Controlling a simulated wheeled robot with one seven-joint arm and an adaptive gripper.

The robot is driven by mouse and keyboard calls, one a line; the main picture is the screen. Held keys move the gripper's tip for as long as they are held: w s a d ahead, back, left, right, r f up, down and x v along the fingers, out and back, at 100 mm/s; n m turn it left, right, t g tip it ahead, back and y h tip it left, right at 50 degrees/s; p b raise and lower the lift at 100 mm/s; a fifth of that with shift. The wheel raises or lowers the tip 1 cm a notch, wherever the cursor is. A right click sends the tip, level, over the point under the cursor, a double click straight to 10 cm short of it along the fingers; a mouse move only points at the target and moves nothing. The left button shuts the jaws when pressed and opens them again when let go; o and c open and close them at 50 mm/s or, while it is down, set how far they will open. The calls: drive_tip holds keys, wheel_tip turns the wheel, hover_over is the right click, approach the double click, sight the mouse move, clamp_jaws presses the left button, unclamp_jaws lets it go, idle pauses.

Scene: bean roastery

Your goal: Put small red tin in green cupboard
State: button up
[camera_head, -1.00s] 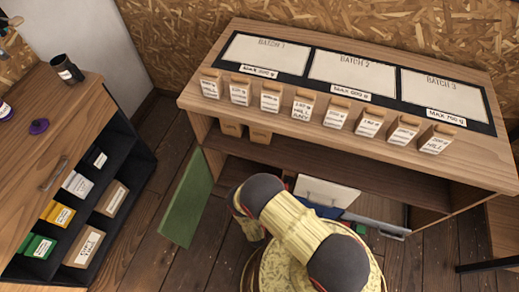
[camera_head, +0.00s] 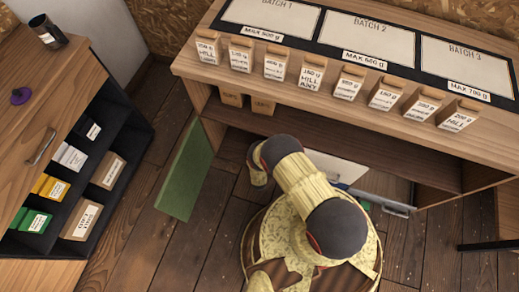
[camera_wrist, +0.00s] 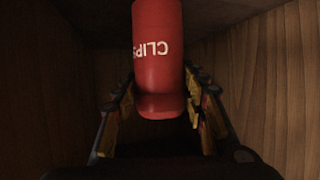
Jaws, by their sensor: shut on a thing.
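The small red tin (camera_wrist: 158,72), with white lettering reading "CLIPS", is between the fingers of my gripper (camera_wrist: 162,102) in the wrist view. My gripper is shut on it inside a dim space with wooden walls. In the head view my gripper and the tin are hidden; my arm reaches down in front of the bench, towards its left compartment. The green cupboard door (camera_head: 185,175) stands open at the left end of the bench. The inside of that cupboard is mostly hidden by my arm.
The bench top (camera_head: 290,60) carries a row of several labelled bags. A white panel (camera_head: 338,168) and a grey open front (camera_head: 385,203) stick out right of my arm. A black shelf (camera_head: 125,150) stands left.

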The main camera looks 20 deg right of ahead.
drive_tip(key=shift+w+d+f+b, duration=0.2)
drive_tip(key=shift+w+f+b, duration=0.1)
drive_tip(key=shift+w+f, duration=0.45)
drive_tip(key=shift+w+f+b, duration=0.15)
drive_tip(key=shift+f+b, duration=0.35)
drive_tip(key=shift+f, duration=0.4)
drive_tip(key=shift+w+f+b, duration=0.1)
drive_tip(key=shift+f+b, duration=0.35)
drive_tip(key=shift+f, duration=0.45)
drive_tip(key=shift+f, duration=0.1)
drive_tip(key=o, duration=1.4)
drive_tip(key=shift+c, duration=0.2)
drive_tip(key=shift+s, duration=0.1)
drive_tip(key=p+v, duration=0.4)
drive_tip(key=v, duration=0.8)
drive_tip(key=shift+d, duration=0.1)
